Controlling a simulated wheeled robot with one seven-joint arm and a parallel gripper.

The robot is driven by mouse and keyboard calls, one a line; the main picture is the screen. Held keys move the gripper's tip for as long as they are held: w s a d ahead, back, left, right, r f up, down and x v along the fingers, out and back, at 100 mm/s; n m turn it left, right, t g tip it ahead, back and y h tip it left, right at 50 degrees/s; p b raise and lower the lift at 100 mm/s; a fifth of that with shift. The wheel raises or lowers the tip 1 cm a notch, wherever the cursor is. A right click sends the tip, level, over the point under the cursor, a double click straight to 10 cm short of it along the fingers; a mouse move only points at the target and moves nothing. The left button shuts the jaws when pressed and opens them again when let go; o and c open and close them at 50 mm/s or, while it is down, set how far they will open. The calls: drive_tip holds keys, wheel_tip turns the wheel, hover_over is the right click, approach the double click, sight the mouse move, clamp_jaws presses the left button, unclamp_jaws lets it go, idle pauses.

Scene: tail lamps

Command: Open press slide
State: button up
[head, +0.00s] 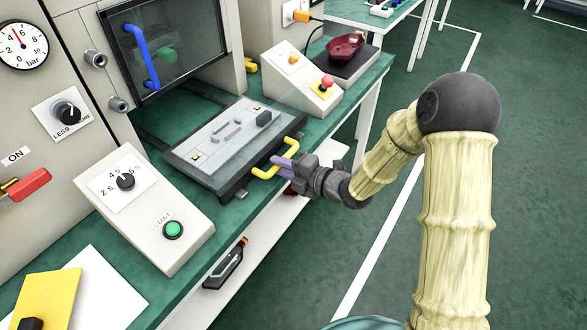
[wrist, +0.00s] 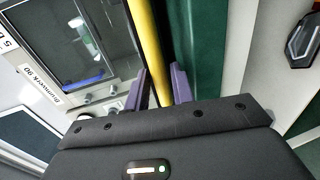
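The press slide (head: 222,150) is a grey plate with a block and slots on top. It lies out on the green bench in front of the press, near the bench's front edge. Its yellow handle (head: 266,171) sticks out past that edge. My gripper (head: 284,163) is at the handle from the right. In the wrist view, the yellow bar (wrist: 149,45) runs between the two purple fingers (wrist: 158,88). They lie close along both sides of it and appear shut on it. The fingertips' contact is partly hidden.
The press window (head: 165,45) with a blue handle (head: 141,55) stands behind the slide. A START box (head: 150,205) is left, and a sloped box with a red button (head: 327,81) is right. A dark red lamp (head: 345,46) sits beyond. Green floor is open at right.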

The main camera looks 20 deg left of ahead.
drive_tip(key=v, duration=1.7)
drive_tip(key=shift+d, duration=0.2)
drive_tip(key=shift+f, duration=0.1)
drive_tip(key=w+d+f+m+t+h, duration=0.2)
drive_tip(key=w+d+m+t+h, duration=0.15)
drive_tip(key=d+m+h, duration=1)
drive_tip(key=s+d+r+m+g+h, duration=0.1)
drive_tip(key=s+d+m+g, duration=0.15)
drive_tip(key=s+m, duration=0.5)
drive_tip(key=s+d+m+g, duration=0.2)
drive_tip(key=s+m+g, duration=0.15)
drive_tip(key=m, duration=0.75)
drive_tip(key=w+p+v, duration=0.2)
drive_tip(key=p+v, duration=0.7)
drive_tip(key=p, duration=0.1)
drive_tip(key=w+p+v, duration=0.2)
drive_tip(key=p+v, duration=0.8)
drive_tip(key=shift+s+a+r, duration=0.45)
drive_tip(key=shift+s+r, duration=0.1)
drive_tip(key=shift+r, duration=0.1)
